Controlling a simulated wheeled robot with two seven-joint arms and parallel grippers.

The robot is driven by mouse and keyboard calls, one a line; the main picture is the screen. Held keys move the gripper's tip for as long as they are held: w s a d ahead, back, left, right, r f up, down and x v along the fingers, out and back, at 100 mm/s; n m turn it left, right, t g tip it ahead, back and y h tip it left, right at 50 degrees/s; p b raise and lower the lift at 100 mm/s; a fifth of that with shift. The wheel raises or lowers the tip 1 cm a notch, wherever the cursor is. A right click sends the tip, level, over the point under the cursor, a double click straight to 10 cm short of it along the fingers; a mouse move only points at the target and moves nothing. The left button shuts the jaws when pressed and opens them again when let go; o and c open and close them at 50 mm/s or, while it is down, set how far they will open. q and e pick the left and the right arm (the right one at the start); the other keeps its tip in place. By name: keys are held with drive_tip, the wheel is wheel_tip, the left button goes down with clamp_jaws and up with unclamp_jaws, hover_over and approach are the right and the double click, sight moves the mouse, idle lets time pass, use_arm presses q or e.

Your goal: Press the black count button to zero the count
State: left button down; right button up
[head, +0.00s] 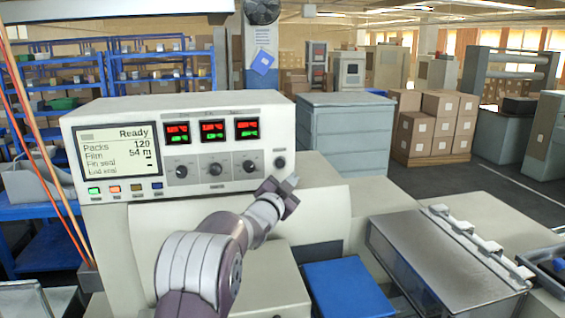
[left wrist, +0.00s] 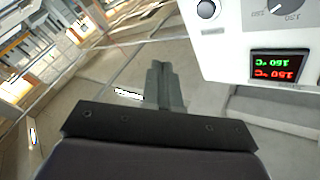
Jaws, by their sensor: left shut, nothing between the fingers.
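The wrapper's control panel (head: 222,110) faces me in the head view. Its screen (head: 118,151) reads Ready, Packs 120, Film 54 m. A round black button (head: 280,162) sits at the panel's lower right; its label is too small to read. It also shows in the left wrist view (left wrist: 207,9) at the top edge. My left gripper (head: 292,183) is shut and empty, just below and right of this button in the head view, apparently apart from it. In the left wrist view its fingers (left wrist: 162,75) are together, pointing past the panel's side.
Under the screen are small buttons: green (head: 94,191), orange (head: 114,189) and darker ones. Three dials and three red-green displays (head: 212,131) sit left of the black button. A blue lid (head: 346,290) and a metal-topped guard (head: 450,255) lie to the right.

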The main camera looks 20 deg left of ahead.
sight(280, 163)
use_arm(q)
drive_tip(key=shift+w+a+f+p, duration=0.1)
drive_tip(key=shift+w+a+p, duration=0.85)
drive_tip(key=shift+w+p, duration=0.3)
drive_tip(key=shift+w+a+p, duration=1)
drive_tip(key=shift+w+p, duration=0.1)
drive_tip(key=shift+p, duration=0.2)
drive_tip(key=shift+w+a+f+p, duration=0.1)
drive_tip(key=shift+w+a+p, duration=0.85)
drive_tip(key=shift+w+p, duration=0.3)
drive_tip(key=shift+r, duration=0.15)
drive_tip(key=shift+w+a, duration=0.25)
drive_tip(key=shift+w, duration=0.05)
